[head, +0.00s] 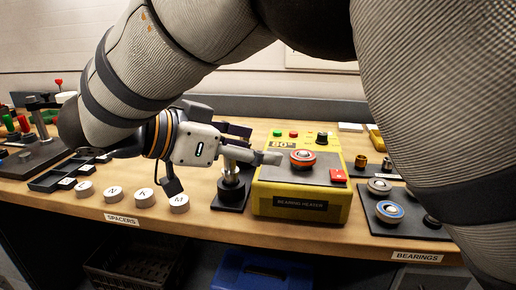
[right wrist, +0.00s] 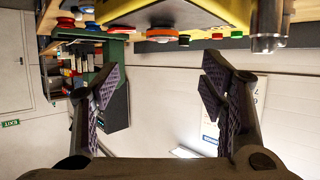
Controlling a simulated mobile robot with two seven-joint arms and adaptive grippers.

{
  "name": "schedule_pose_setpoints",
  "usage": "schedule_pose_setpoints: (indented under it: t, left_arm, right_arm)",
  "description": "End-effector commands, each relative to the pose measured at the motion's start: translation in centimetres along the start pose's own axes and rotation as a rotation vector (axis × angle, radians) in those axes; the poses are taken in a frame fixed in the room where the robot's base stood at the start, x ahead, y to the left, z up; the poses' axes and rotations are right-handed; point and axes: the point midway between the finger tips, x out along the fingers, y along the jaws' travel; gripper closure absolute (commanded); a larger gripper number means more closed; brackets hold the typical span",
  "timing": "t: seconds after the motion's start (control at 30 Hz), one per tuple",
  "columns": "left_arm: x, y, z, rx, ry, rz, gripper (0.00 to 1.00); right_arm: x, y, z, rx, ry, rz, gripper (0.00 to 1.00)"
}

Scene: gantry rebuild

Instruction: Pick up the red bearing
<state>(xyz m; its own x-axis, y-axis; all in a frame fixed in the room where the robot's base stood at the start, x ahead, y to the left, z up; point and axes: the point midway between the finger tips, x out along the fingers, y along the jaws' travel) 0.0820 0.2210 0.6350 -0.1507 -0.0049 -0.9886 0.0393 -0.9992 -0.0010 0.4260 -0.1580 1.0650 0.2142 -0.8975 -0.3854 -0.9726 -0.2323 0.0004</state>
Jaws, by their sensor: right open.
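The red bearing (head: 302,158), a ring with a metal centre, lies on the grey top plate of the yellow bearing heater (head: 300,206). My right gripper (head: 262,146) is open and empty just left of the bearing, with its fingers pointing right towards it. A small gap seems to show between fingertip and bearing. In the upside-down right wrist view, the two dark finger pads (right wrist: 162,82) are wide apart, and the orange-red bearing (right wrist: 162,34) appears above the space between them. My left gripper is not in view.
A black stand with a metal post (head: 231,188) is below my right gripper. Spacers (head: 145,197) line the bench front at left. A dark tray with a blue-ringed bearing (head: 389,211) and other bearings stands right of the heater, partly behind my arm. A red button (head: 338,175) is beside the bearing.

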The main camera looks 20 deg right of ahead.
Motion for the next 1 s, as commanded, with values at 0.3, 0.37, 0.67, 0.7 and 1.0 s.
schedule_pose_setpoints:
  t: [0.3, 0.37, 0.67, 0.7, 1.0]
  left_arm:
    - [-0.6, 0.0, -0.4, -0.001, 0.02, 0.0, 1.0]
    - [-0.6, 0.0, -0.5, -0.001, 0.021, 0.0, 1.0]
    - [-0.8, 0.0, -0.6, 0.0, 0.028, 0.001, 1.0]
    - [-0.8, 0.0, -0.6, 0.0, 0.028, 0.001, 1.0]
    - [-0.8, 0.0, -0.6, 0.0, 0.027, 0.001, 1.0]
  right_arm:
    - [6.0, 0.1, -0.1, 0.002, 0.001, 0.002, 0.35]
    - [6.7, 0.0, -0.1, 0.001, 0.0, 0.001, 0.35]
    - [11.6, -0.3, 0.1, 0.002, 0.0, 0.001, 0.35]
    - [11.7, -0.3, 0.1, 0.002, 0.0, 0.001, 0.35]
    - [11.7, -0.4, 0.1, 0.002, 0.0, 0.001, 0.62]
